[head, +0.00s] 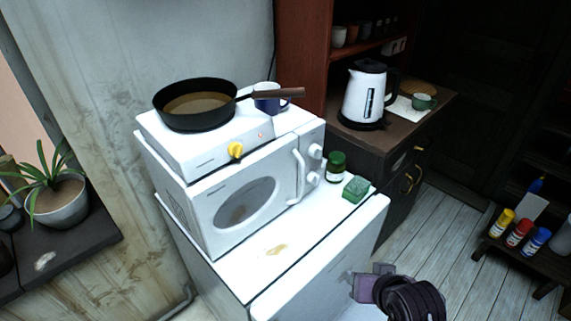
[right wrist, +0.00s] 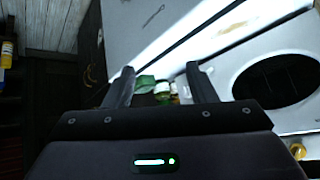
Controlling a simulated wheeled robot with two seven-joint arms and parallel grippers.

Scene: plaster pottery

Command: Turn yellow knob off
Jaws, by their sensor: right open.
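The yellow knob (head: 236,150) is on the front face of a white hot plate (head: 180,158), which stands on top of a white microwave (head: 215,195). A small reddish light shows on the hot plate to the right of the knob. In the right wrist view a yellow round piece that looks like the knob (right wrist: 298,151) shows at the lower right edge. My right gripper (head: 364,284) is at the lower right of the head view, well apart from the knob. In the right wrist view its two fingers (right wrist: 160,82) are spread with nothing held. My left gripper is not in view.
A black pan (head: 195,112) with brown contents sits on the hot plate, a blue mug (head: 267,104) beside it. A green jar (head: 336,167) and green box (head: 356,189) stand on the white cabinet (head: 240,280) beside the microwave. A white kettle (head: 366,92) stands behind.

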